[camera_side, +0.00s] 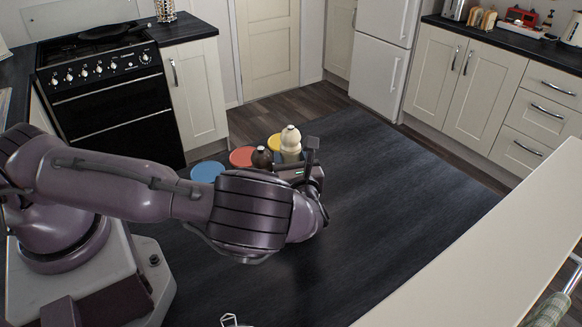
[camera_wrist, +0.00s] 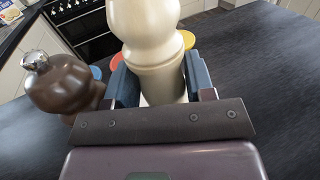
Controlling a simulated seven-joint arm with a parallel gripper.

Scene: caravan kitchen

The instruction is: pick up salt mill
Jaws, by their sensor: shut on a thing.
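The cream salt mill (camera_side: 290,144) stands upright at the far left part of the dark tabletop in the side view. In the wrist view the salt mill (camera_wrist: 150,45) fills the space between my fingers. My gripper (camera_wrist: 161,82) is shut on its lower body, one finger on each side. The mill's base is hidden, so I cannot tell whether it touches the table. A dark brown mill (camera_side: 262,158) with a silver knob is just left of it. The brown mill (camera_wrist: 65,85) is close beside my left finger in the wrist view.
Blue (camera_side: 207,171), red (camera_side: 242,157) and yellow (camera_side: 274,141) discs lie around the mills, partly hidden. The dark tabletop (camera_side: 400,190) is clear to the right. A pale counter (camera_side: 500,240) runs along the right front. A black cooker (camera_side: 105,95) stands behind left.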

